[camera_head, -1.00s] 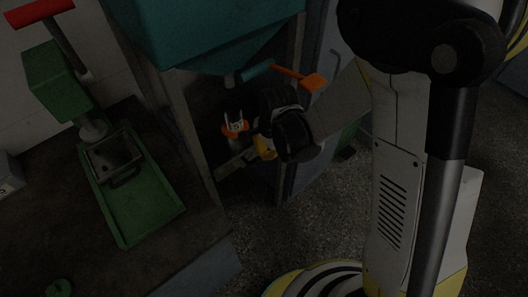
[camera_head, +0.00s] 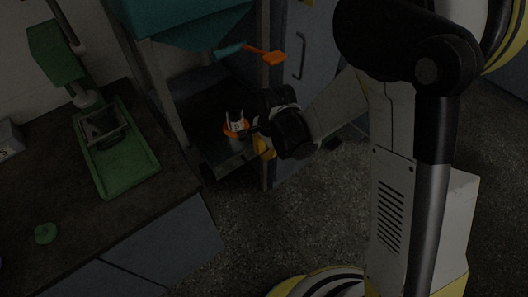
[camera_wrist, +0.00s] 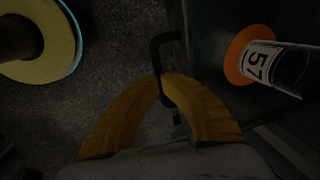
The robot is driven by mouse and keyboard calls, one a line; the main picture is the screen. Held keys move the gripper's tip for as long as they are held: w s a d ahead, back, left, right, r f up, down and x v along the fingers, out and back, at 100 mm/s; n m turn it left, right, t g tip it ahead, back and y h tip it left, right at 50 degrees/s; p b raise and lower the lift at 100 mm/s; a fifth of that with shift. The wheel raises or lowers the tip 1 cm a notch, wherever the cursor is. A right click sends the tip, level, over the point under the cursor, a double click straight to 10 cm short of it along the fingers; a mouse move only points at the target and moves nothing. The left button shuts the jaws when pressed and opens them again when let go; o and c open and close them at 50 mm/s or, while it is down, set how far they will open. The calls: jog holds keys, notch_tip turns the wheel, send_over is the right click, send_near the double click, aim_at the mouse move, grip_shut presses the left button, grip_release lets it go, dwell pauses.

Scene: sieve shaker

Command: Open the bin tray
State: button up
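The dark bin tray (camera_head: 206,112) is under the teal hopper (camera_head: 195,22), partly drawn out past its front legs. My gripper (camera_head: 260,145) is at the tray's front. In the wrist view, the yellow fingertips of my gripper (camera_wrist: 163,82) close together around the black bar handle (camera_wrist: 163,48). A container with an orange collar and a label reading 57 (camera_head: 236,128) stands at the tray beside my gripper. It also shows at the right of the wrist view (camera_wrist: 262,63). The tray's far inside is in shadow.
An orange-ended lever (camera_head: 272,57) sticks out from the hopper above my gripper. A dark bench (camera_head: 150,205) with a green press (camera_head: 120,165) stands at the left. A blue-grey cabinet (camera_head: 300,85) is behind. The speckled floor (camera_head: 250,230) in front is clear.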

jog(key=shift+o, duration=1)
notch_tip(320, 180, up, 12)
jog(key=s, duration=0.1)
jog(key=shift+d+f, duration=0.15)
jog(key=shift+d, duration=0.25)
jog(key=shift+s, duration=0.1)
